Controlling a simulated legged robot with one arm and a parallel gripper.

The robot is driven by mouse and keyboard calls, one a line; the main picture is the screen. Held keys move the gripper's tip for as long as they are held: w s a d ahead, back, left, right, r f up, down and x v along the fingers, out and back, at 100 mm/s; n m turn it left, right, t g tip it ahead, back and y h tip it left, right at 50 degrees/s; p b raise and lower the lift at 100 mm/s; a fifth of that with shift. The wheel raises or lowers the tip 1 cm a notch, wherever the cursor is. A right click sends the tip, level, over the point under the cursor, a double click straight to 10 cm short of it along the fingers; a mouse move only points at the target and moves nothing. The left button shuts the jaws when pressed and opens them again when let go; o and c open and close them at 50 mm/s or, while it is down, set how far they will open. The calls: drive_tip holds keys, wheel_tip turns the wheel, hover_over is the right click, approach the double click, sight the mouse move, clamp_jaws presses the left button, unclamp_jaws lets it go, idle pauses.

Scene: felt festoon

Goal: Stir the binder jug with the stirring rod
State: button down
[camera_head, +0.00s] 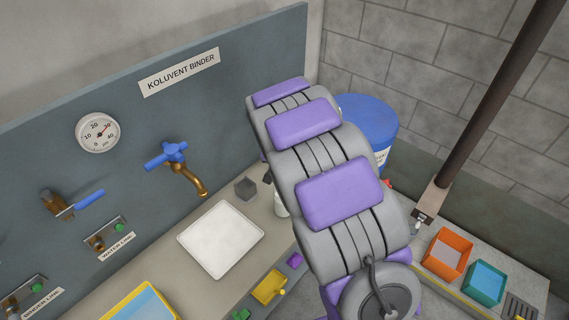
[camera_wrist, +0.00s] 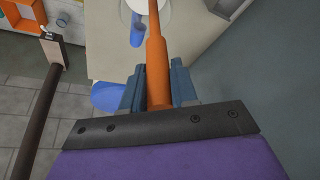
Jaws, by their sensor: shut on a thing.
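My gripper (camera_wrist: 156,88) is shut on the orange stirring rod (camera_wrist: 155,50), which runs away from the jaws to the top of the wrist view. The rod's far end is cut off there. A white rounded thing (camera_wrist: 138,7), possibly the binder jug, shows beside the rod at the top edge. I cannot tell whether the rod is inside it or only in front of it. In the head view my arm hides the gripper and the rod. A small pale vessel (camera_head: 280,204) is partly hidden behind my arm; I cannot tell whether it is the jug.
A white tray (camera_head: 220,238) lies on the bench below the brass tap (camera_head: 190,178). A blue drum (camera_head: 368,115) stands behind my arm. A dark pole (camera_head: 495,95) rises at the right. An orange bin (camera_head: 447,256) and a teal bin (camera_head: 485,281) stand at the lower right.

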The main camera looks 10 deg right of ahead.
drive_tip(key=shift+s+a, duration=0.3)
drive_tip(key=shift+s, duration=0.5)
drive_tip(key=shift+w+d, duration=0.25)
drive_tip(key=shift+w, duration=0.55)
drive_tip(key=shift+s+a, duration=0.2)
drive_tip(key=shift+s, duration=0.65)
drive_tip(key=shift+w+d, duration=0.35)
drive_tip(key=shift+d, duration=0.15)
idle(0.5)
